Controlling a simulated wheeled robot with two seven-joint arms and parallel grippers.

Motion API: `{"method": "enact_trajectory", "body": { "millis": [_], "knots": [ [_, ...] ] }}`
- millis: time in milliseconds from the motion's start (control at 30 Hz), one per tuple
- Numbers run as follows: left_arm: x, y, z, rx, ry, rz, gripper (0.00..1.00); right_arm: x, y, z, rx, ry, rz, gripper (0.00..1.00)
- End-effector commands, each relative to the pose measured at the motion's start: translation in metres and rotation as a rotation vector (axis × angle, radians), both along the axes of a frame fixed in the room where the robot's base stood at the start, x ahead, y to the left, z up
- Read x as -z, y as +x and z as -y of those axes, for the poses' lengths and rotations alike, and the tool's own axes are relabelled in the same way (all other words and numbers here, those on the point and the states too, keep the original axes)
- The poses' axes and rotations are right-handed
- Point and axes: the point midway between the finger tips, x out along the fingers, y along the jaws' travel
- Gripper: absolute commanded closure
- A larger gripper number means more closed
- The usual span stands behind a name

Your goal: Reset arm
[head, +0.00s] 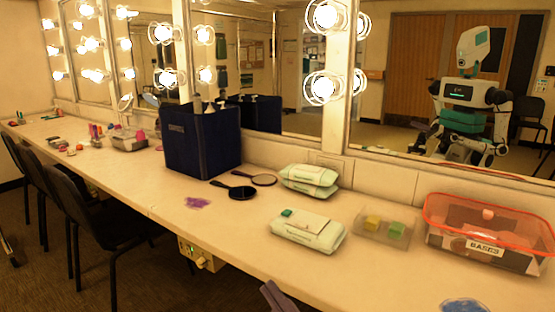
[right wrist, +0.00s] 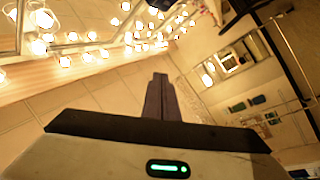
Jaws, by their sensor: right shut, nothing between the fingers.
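My right gripper (head: 270,288) shows only as dark fingertips at the bottom edge of the head view, in front of the counter's front edge. In the right wrist view its two dark fingers (right wrist: 160,88) are together, shut with nothing between them. The rest of my right arm is out of the head view. My left gripper does not show directly. My reflection (head: 468,95) stands in the mirror at the right.
The long counter (head: 150,190) holds a dark blue bin (head: 202,142), two wipes packs (head: 308,232) (head: 310,178), a hand mirror (head: 243,192), a sponge tray (head: 370,238) and a red-rimmed clear box (head: 490,235). Black chairs (head: 95,205) stand at the left.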

Motion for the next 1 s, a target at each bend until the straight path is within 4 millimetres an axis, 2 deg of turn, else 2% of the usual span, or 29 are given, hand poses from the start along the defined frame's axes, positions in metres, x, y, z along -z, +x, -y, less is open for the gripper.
{"method": "enact_trajectory", "body": {
  "millis": [33, 133, 200, 300, 433, 533, 667, 1000],
  "knots": [
    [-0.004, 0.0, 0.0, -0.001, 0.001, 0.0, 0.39, 0.036, -0.002, 0.019, 0.051, 0.031, -0.153, 1.0],
    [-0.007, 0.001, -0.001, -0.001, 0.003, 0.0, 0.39, 0.104, -0.015, 0.053, 0.146, 0.086, -0.417, 1.0],
    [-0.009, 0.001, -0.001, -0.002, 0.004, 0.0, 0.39, 0.15, -0.033, 0.075, 0.209, 0.118, -0.588, 1.0],
    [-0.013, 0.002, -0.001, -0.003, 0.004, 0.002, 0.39, 0.209, -0.071, 0.104, 0.296, 0.16, -0.82, 1.0],
    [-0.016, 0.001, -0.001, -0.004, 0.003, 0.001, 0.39, 0.266, -0.126, 0.132, 0.392, 0.203, -1.061, 1.0],
    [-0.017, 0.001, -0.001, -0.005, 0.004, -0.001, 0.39, 0.292, -0.16, 0.146, 0.444, 0.224, -1.186, 1.0],
    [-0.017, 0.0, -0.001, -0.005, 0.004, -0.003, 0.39, 0.309, -0.186, 0.156, 0.481, 0.239, -1.272, 1.0],
    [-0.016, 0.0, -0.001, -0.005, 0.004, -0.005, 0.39, 0.312, -0.19, 0.157, 0.487, 0.241, -1.287, 1.0]
  ]
}}
